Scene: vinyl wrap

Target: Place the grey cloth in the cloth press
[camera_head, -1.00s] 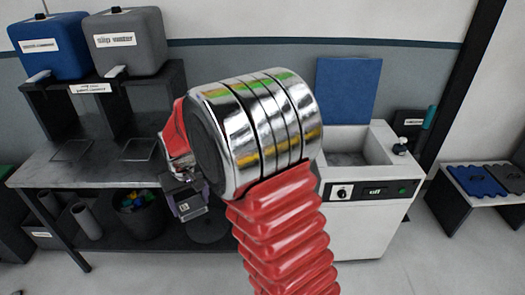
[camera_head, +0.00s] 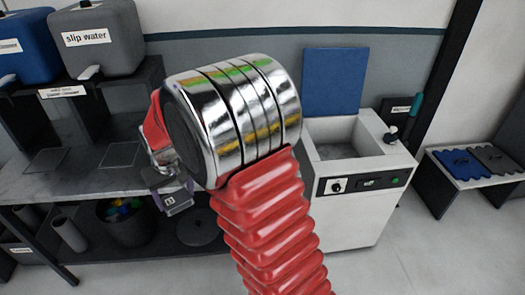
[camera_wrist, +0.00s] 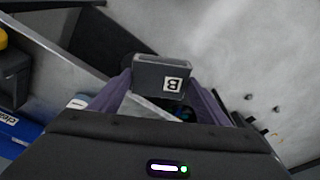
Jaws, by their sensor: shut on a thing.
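My gripper (camera_head: 172,190) is at the left of my arm in the head view, in front of the dark shelf unit. In the wrist view my gripper (camera_wrist: 160,90) has purple fingers on both sides of a small grey block marked B (camera_wrist: 160,75). It is shut on this block, which also shows in the head view (camera_head: 178,200). A flat grey piece (camera_head: 497,158), perhaps the grey cloth, lies on a low bench at the right, far from my gripper. No part is clearly labelled as the cloth press. A white machine (camera_head: 350,215) with an open basin stands right of my arm.
A flat blue piece (camera_head: 462,165) lies beside the grey one on the bench (camera_head: 440,200). A blue panel (camera_head: 335,82) rises behind the machine. The shelf unit (camera_head: 95,185) at the left bears two containers, with a bin (camera_head: 125,222) below. Floor shows between machine and bench.

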